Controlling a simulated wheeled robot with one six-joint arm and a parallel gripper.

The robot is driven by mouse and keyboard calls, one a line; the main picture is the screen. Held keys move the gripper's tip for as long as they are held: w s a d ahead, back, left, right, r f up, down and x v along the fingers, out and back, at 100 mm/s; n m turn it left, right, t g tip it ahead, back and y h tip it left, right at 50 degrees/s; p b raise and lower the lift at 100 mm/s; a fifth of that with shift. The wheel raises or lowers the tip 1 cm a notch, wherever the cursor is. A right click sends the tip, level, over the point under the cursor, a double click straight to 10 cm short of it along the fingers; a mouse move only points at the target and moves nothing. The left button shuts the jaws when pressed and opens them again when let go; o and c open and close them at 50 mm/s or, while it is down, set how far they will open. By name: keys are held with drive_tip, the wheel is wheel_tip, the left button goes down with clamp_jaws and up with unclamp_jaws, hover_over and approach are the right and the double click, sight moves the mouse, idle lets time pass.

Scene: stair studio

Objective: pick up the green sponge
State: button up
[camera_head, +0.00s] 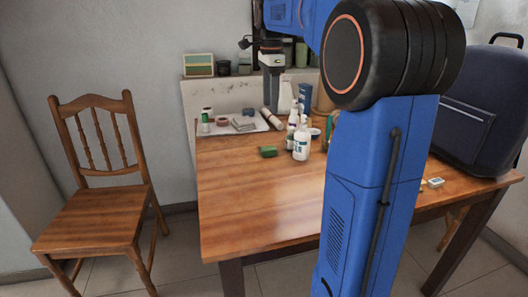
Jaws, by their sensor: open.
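The green sponge (268,151) is a small green block lying on the wooden table, just left of a white bottle. My gripper (271,98) points downward over the back part of the table, above and behind the sponge in the picture. It is open. It looks small and its fingertips are partly lost against the white wall and the items behind. It is apart from the sponge. My blue arm covers the middle right of the table.
White bottles (301,142) stand close to the right of the sponge. A tray (229,130) with small items lies at the back left of the wooden table (245,205). The table's front left is clear. A wooden chair (95,215) stands at left, a dark blue bag (480,115) at right.

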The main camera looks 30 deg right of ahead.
hover_over(268, 148)
drive_tip(key=f, duration=1.1)
drive_tip(key=shift+d+f, duration=0.1)
drive_tip(key=shift+d, duration=0.2)
drive_tip(key=shift+a+f, duration=0.2)
drive_tip(key=shift+f, duration=1.15)
drive_tip(key=shift+a+f, duration=0.15)
drive_tip(key=shift+f, duration=1.15)
drive_tip(key=c, duration=1.2)
wheel_tip(268, 148, up, 10)
